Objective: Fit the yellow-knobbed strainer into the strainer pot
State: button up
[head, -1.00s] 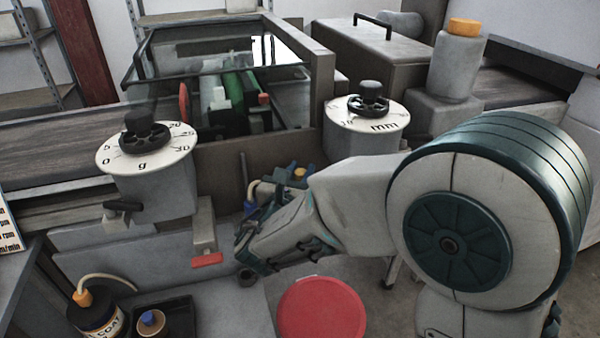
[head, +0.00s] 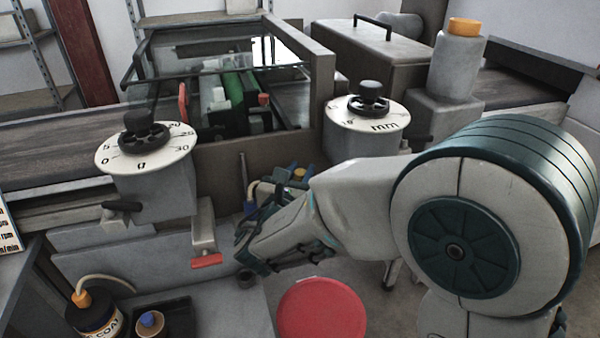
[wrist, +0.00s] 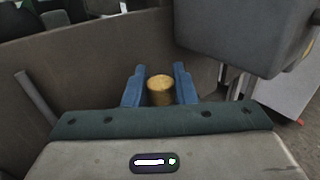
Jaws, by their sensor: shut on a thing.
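The strainer's yellow knob (wrist: 160,90) stands between the two blue fingers of my gripper (wrist: 159,72) in the wrist view. The fingers are shut on it from both sides. The strainer's body below the knob is hidden by my wrist and arm. I cannot make out the strainer pot in either view.
The machine's brown front wall (head: 225,160) rises close behind my gripper. Grey dial housings (head: 155,192) (head: 350,147) jut out on both sides. A grey rod (head: 244,180) stands left of my gripper. A red round stool (head: 322,310) is below my arm. A bottle (head: 95,317) stands lower left.

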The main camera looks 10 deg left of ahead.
jog(key=shift+f+b, duration=2.65)
jog(key=shift+f, duration=0.15)
jog(key=o, duration=1.1)
jog(key=shift+a+r, duration=0.1)
jog(key=shift+s, duration=0.2)
jog(key=s, duration=0.9)
jog(key=s+p, duration=0.1)
jog(key=s, duration=0.3)
jog(key=shift+s+a, duration=0.25)
jog(key=shift+a, duration=0.1)
